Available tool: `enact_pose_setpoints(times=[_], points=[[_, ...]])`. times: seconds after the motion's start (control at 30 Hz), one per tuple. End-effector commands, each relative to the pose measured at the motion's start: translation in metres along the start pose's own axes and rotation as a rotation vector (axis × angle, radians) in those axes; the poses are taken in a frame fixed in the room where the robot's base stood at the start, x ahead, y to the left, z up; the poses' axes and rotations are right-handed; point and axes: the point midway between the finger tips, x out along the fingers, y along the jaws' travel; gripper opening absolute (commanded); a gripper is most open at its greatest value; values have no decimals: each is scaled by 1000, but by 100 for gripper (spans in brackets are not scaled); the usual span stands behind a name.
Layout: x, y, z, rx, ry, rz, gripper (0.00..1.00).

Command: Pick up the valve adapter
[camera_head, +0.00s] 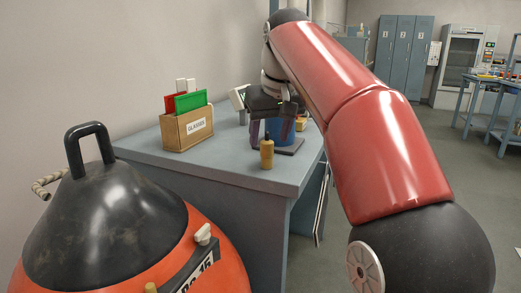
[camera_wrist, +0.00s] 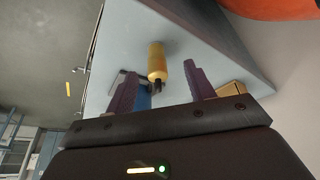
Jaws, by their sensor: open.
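The valve adapter appears to be the small brass-yellow cylinder (camera_head: 267,153) standing upright near the front of the grey-blue bench (camera_head: 225,165), with a narrower top. In the wrist view the cylinder (camera_wrist: 156,60) shows with a dark tip, in line with the gap between the fingers. My gripper (camera_head: 271,134) is open and empty, its purple fingers pointing down over the bench just behind the cylinder. In the wrist view the fingers of my gripper (camera_wrist: 160,72) are spread wide. I cannot tell whether either finger touches the cylinder.
A wooden box (camera_head: 187,131) labelled GLASSES holds red and green pieces on the left. A blue object (camera_head: 283,130) stands behind my fingers, partly hidden. A black and orange tank (camera_head: 115,225) fills the front left. Blue lockers (camera_head: 402,58) stand far back.

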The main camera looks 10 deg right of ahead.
Motion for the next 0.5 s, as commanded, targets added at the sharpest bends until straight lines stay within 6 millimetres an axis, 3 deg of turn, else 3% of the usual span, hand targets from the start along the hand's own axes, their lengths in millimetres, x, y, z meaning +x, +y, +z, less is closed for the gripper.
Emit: enact_pose_setpoints(times=[0.17,0.5], points=[[-2,12,-17,0,0,-23,54],[35,10,-17,-1,0,-25,54]])
